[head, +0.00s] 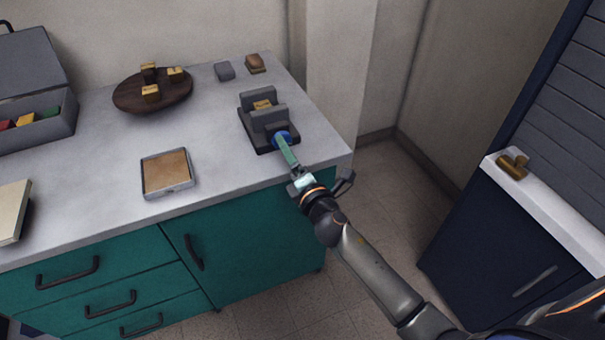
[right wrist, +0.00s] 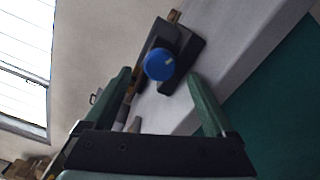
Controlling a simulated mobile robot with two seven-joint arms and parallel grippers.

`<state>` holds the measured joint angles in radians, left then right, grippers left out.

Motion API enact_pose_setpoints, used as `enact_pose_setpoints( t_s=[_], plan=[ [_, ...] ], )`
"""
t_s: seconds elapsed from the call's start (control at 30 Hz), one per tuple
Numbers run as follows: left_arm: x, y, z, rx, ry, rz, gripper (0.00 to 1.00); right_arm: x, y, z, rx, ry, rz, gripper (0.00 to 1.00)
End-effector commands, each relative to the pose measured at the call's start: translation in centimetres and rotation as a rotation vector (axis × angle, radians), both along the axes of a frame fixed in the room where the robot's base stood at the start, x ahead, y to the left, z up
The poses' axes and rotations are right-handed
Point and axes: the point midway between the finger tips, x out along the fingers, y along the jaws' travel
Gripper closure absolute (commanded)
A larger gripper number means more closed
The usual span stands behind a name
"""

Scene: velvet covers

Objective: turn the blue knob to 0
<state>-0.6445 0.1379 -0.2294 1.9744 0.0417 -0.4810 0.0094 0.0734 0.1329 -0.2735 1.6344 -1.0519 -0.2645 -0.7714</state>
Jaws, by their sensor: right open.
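The blue knob (head: 282,138) is on the front face of a dark grey device (head: 257,131) on the counter. My right gripper (head: 286,150) is at the knob's front in the head view. In the right wrist view its two green fingers (right wrist: 160,95) are spread apart, one to each side below the knob, with nothing between the tips. I cannot tell whether a finger touches the knob. No scale numbers are readable. My left gripper is not in view.
A round wooden board (head: 150,97) with several small brass blocks, a shallow tray (head: 166,187) and an open grey case (head: 38,125) share the counter (head: 220,150). Two small blocks stand behind the device. Open floor lies right of the counter.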

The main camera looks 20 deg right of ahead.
Motion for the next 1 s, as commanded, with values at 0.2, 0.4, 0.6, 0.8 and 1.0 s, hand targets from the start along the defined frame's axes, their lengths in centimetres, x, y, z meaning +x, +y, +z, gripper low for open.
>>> enact_pose_setpoints(
  t_s=[0.2,0.4,0.6,0.8,1.0],
  plan=[
    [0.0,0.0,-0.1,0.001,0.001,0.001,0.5,-4.6,-0.2,-0.1,-0.001,0.002,0.0,0.11],
    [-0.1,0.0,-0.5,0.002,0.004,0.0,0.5,-7.7,-0.3,-0.2,0.0,0.003,-0.001,0.11],
    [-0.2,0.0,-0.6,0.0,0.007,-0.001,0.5,-9.2,-0.3,-0.1,-0.001,0.001,0.0,0.11],
    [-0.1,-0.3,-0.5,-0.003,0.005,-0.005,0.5,-9.4,-0.3,0.0,-0.001,0.0,0.0,0.11],
    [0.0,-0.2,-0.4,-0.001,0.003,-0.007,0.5,-9.4,-0.3,0.0,0.005,0.0,-0.001,0.11]
  ],
)
